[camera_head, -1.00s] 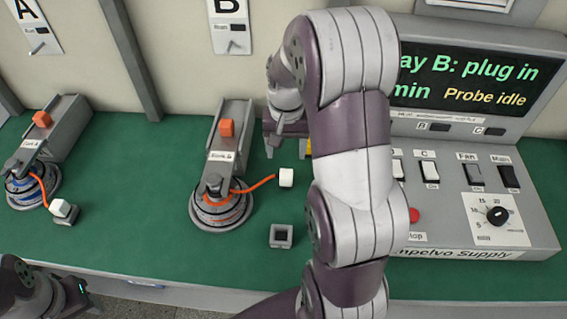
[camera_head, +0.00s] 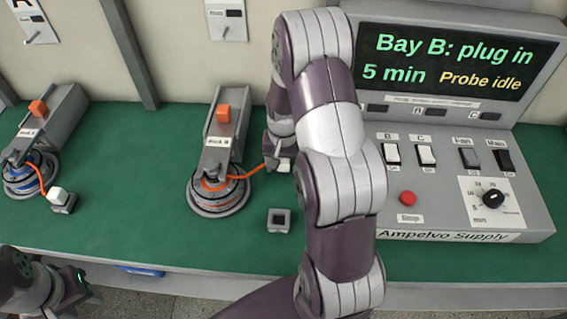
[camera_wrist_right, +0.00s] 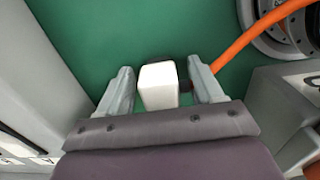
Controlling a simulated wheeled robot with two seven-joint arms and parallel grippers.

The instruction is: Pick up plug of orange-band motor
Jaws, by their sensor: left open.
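The orange-band motor (camera_head: 219,196) stands mid-bench on a round base, and its orange cable (camera_head: 247,173) runs right to a white plug (camera_head: 285,166). My right gripper (camera_head: 278,158) is down at this plug, partly hidden by its own arm. In the right wrist view, the white plug (camera_wrist_right: 158,86) sits between the two fingers of my right gripper (camera_wrist_right: 163,85). The fingers are apart, with a narrow gap visible on each side of the plug. My left gripper (camera_head: 82,286) is low at the left, in front of the bench edge, open and away from the plug.
A blue-band motor (camera_head: 30,178) stands at the left, its white plug (camera_head: 58,195) in a dark socket. An empty grey socket (camera_head: 279,220) lies in front of my right gripper. The supply console (camera_head: 450,200) fills the right; its screen (camera_head: 455,62) reads "Bay B: plug in 5 min".

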